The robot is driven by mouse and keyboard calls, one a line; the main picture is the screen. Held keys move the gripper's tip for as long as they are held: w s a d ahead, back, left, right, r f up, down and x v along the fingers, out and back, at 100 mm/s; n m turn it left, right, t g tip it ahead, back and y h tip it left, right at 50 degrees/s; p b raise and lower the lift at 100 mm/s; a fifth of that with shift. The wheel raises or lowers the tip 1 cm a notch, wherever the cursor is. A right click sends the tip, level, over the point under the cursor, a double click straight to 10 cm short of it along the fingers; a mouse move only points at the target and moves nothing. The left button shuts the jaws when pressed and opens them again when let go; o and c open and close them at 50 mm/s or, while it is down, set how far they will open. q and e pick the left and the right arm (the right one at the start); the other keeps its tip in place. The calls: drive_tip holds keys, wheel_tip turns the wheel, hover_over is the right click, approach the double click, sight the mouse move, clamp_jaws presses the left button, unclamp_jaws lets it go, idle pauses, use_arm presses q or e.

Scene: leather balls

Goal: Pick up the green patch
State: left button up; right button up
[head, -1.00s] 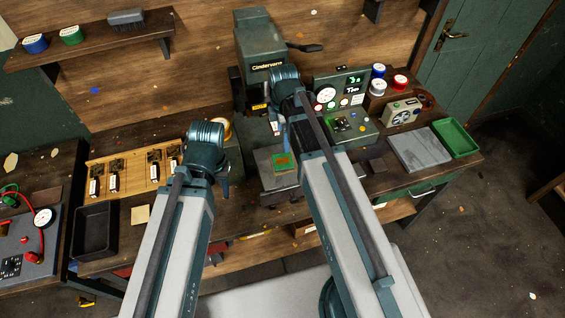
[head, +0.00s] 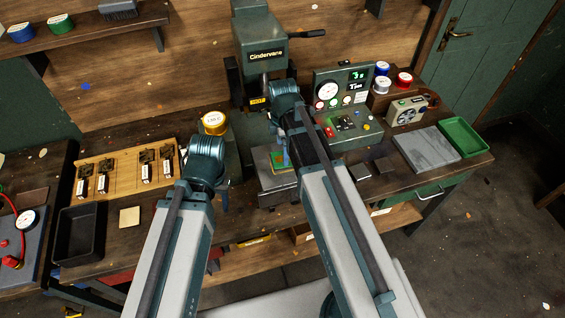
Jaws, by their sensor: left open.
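The green patch (head: 278,164) is a small green square with an orange-brown area, lying on the grey bed (head: 274,183) of the press. It is partly covered by my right arm's end. My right gripper (head: 284,156) hangs under the teal wrist, over or beside the patch; its fingers are mostly hidden, so I cannot tell whether it touches the patch. My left gripper (head: 223,200) points down under its wrist, left of the press bed. It is open and apart from the patch.
The green press (head: 262,50) stands behind the bed, with a control box (head: 350,125) to its right. A black tray (head: 78,234), a wooden rack (head: 120,175) and a tan square (head: 129,217) lie left. A grey slab (head: 426,150) and green tray (head: 461,138) lie right.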

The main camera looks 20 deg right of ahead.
wheel_tip(320, 180, down, 4)
drive_tip(key=b, duration=0.3)
drive_tip(key=shift+r, duration=0.15)
drive_tip(key=shift+c, duration=0.3)
drive_tip(key=c, duration=1)
drive_tip(key=shift+c, duration=0.2)
drive_tip(key=shift+r, duration=0.1)
